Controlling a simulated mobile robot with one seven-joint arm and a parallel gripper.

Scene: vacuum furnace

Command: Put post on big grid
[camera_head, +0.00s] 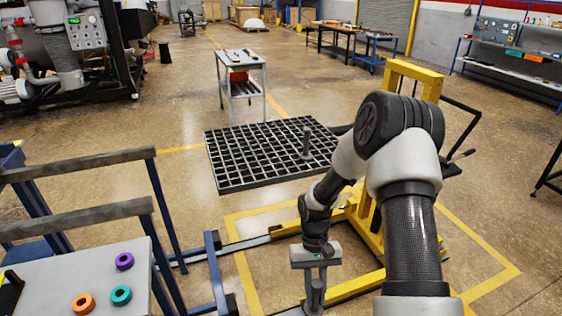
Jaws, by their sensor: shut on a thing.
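The big grid (232,180) is a dark square lattice with many openings, in the middle of the view. A grey post (307,140) stands upright on its right part. My gripper (316,279) points down at the lower middle, nearer than the grid and apart from it. It is shut on another grey post (316,297), which hangs roughly upright below the fingers.
A yellow lifting frame (416,74) stands at the right, partly hidden by my arm. Blue-grey rails (80,165) and a grey table with coloured rings (122,261) are at the lower left. A small cart (241,70) stands behind the grid. Open floor lies around.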

